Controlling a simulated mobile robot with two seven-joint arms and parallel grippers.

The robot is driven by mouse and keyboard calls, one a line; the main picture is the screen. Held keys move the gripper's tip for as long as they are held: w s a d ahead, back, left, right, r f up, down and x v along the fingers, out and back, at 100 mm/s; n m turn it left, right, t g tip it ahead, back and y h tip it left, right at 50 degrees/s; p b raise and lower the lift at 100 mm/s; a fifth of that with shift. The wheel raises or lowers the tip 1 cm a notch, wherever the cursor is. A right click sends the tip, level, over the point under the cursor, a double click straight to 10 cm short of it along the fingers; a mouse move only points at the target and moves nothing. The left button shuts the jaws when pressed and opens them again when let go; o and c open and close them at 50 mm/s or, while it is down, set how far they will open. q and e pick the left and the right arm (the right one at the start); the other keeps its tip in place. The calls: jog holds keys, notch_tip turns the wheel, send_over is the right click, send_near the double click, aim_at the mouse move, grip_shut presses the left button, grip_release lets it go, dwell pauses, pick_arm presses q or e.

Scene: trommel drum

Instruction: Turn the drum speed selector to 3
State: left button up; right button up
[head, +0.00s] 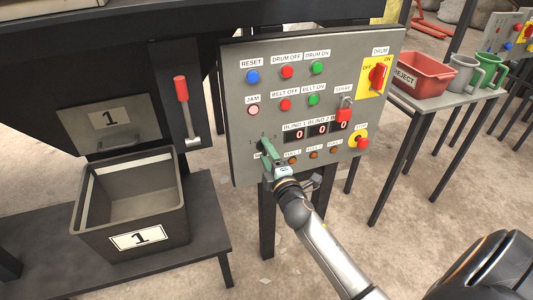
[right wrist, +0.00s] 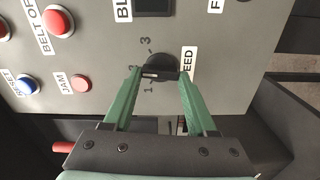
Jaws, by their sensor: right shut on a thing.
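The drum speed selector is a black knob (right wrist: 161,68) on the grey control panel, with the marks 1, 2 and 3 around its left side in the right wrist view. Its bar lies about level in that view, with its left end near the 2. My right gripper (right wrist: 159,76) has its two green fingers on either side of the knob, shut on it. In the head view the right gripper (head: 266,150) is at the panel's lower left and mostly hides the knob. My left gripper is not in view.
A grey bin (head: 163,214) stands at left below a red-handled lever (head: 181,90). A red tray (head: 424,75) is at right.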

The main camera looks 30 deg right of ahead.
jog(key=m+p, duration=0.2)
jog(key=m, duration=0.3)
jog(key=m+p, duration=0.2)
jog(key=m, duration=0.3)
jog(key=shift+d+r+m, duration=0.1)
jog(key=shift+r+m, duration=0.1)
jog(key=shift+m, duration=0.4)
jog(key=o, duration=1.4)
jog(key=shift+c, duration=0.2)
jog(key=shift+s, duration=0.1)
